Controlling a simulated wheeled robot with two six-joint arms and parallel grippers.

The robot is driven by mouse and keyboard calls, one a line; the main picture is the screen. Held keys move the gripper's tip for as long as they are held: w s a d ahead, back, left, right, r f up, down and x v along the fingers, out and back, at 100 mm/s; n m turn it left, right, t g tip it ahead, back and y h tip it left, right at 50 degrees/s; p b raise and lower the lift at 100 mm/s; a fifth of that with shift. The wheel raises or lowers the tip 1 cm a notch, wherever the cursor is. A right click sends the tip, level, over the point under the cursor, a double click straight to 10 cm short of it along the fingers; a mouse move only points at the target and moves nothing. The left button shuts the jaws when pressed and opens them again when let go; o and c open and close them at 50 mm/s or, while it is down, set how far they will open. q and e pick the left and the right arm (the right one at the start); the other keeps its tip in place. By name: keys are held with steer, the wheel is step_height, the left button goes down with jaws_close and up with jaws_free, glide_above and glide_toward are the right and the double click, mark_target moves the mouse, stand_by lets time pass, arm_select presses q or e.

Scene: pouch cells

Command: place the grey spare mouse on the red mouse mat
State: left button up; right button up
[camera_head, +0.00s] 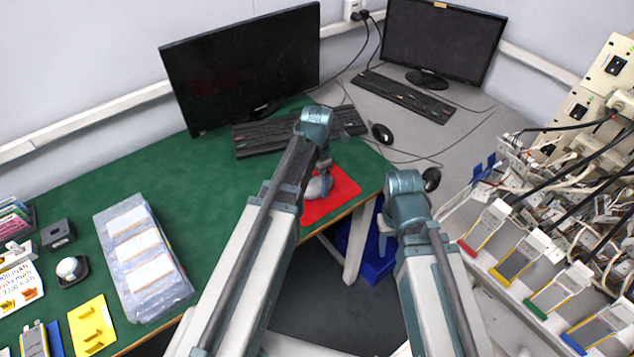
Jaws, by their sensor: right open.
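The red mouse mat (343,187) lies at the front right edge of the green desk, partly hidden by my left arm. The grey spare mouse (318,187) is over the left part of the mat, right at my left gripper (324,178). I cannot tell whether the mouse touches the mat. The fingers of my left gripper are small and partly hidden, so their grip on the mouse is unclear. My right gripper (384,243) is open and empty, pointing down off the desk's front edge, above a blue bin (372,262).
A keyboard (262,138) and a monitor (240,70) stand behind my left arm. Black mice (382,134) (432,179) lie on the grey desk. A rack with cables (590,190) is at the right. Pouch cells (140,255) lie on the left desk.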

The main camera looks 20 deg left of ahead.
mark_target(317, 181)
arm_select(q)
steer(key=o, duration=0.3)
steer(key=shift+r, duration=0.1)
step_height(317, 181, up, 12)
steer(key=p, duration=1.2)
steer(key=shift+r, duration=0.1)
